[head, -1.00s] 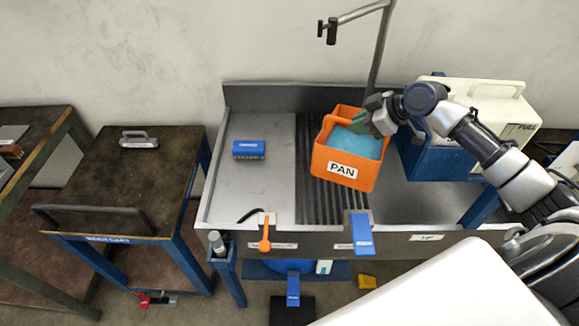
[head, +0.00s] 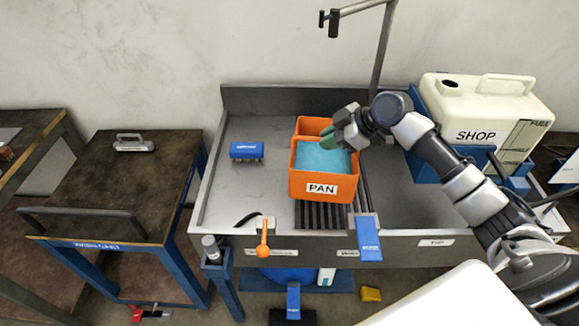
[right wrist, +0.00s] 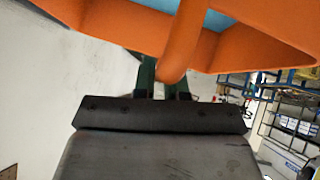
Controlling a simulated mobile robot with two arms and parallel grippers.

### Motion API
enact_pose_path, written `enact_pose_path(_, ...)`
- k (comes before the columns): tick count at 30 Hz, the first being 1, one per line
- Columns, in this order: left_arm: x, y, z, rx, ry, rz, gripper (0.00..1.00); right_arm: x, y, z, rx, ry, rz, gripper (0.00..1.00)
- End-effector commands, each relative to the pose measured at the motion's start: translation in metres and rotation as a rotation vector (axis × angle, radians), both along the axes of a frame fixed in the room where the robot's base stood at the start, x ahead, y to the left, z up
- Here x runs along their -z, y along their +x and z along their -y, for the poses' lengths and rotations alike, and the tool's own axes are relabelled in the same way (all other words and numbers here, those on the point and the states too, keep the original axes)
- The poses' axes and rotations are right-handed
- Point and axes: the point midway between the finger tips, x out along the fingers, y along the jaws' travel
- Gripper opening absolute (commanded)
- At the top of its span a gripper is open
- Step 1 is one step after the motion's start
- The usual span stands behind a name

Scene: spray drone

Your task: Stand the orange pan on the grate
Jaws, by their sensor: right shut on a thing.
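The orange pan (head: 324,187), labelled PAN and holding light blue liquid, is over the dark slatted grate (head: 322,215) in the metal sink bench. Whether its base touches the slats cannot be told. My right gripper (head: 345,135) is at the pan's right back side. In the right wrist view the gripper (right wrist: 163,88) is shut on the pan's orange handle (right wrist: 182,45), and the pan body (right wrist: 100,25) fills the top. My left gripper is not in view.
A blue brush-like block (head: 247,151) lies on the bench's left deck. A white SHOP jug (head: 480,115) stands in a blue holder at right. An orange lever (head: 263,240) and a blue pedal-like tab (head: 367,238) are at the front edge. A cart (head: 120,190) stands left.

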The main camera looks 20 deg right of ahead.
Motion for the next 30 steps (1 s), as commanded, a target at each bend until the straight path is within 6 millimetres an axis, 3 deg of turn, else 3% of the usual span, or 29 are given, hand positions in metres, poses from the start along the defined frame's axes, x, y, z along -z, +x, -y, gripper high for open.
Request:
enact_pose_path(3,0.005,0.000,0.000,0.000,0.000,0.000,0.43,-0.004,0.007,-0.016,-0.060,-0.013,0.034,0.00)
enact_pose_path(8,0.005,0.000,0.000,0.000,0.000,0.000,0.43,-0.002,0.009,-0.026,-0.102,-0.025,0.046,0.00)
enact_pose_path(18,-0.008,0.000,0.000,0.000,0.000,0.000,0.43,0.047,0.009,-0.027,-0.106,-0.026,0.045,0.00)
enact_pose_path(30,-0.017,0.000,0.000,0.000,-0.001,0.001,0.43,0.087,0.010,-0.027,-0.103,-0.025,0.046,0.00)
